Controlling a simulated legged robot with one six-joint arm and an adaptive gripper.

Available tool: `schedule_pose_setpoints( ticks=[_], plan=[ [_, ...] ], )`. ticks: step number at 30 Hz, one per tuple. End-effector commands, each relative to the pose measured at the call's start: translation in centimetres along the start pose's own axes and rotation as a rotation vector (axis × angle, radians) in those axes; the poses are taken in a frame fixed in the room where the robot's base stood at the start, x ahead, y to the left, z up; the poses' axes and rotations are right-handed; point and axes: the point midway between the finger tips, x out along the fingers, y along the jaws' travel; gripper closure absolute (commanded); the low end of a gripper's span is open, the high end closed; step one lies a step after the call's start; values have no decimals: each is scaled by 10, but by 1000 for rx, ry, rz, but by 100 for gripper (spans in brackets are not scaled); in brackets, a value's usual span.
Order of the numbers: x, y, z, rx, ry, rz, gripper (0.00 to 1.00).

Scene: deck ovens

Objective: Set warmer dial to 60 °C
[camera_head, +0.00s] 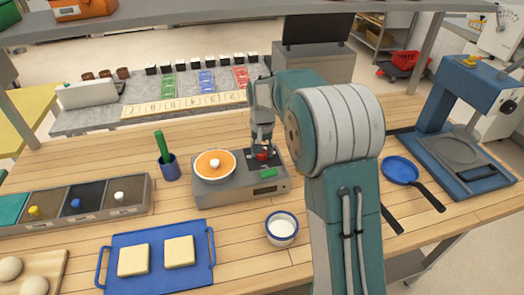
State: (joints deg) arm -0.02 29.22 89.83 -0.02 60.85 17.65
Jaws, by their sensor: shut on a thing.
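The warmer (238,190) is a grey box on the wooden table, with a small dark display and a green patch on its front. A dish with orange contents (214,165) sits on its left part. The warmer dial (262,155) shows as a small red knob on the right part of its top. My gripper (262,148) points down from above and is shut on the dial. The fingers hide part of the dial, and I cannot read its setting or the display.
A blue tray (207,277) with two pale blocks lies in front. A white cup (282,226) stands near the warmer's front right corner. A blue holder (169,168) stands to the left. A blue pan (400,170) and a blue press (455,110) are at the right.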

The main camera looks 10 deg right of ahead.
Motion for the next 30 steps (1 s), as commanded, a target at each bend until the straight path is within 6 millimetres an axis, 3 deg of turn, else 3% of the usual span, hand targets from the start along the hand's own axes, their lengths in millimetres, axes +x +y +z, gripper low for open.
schedule_pose_setpoints(
  ticks=[30],
  plan=[
    [4,-1,2,931,-8,5,97]
  ],
)
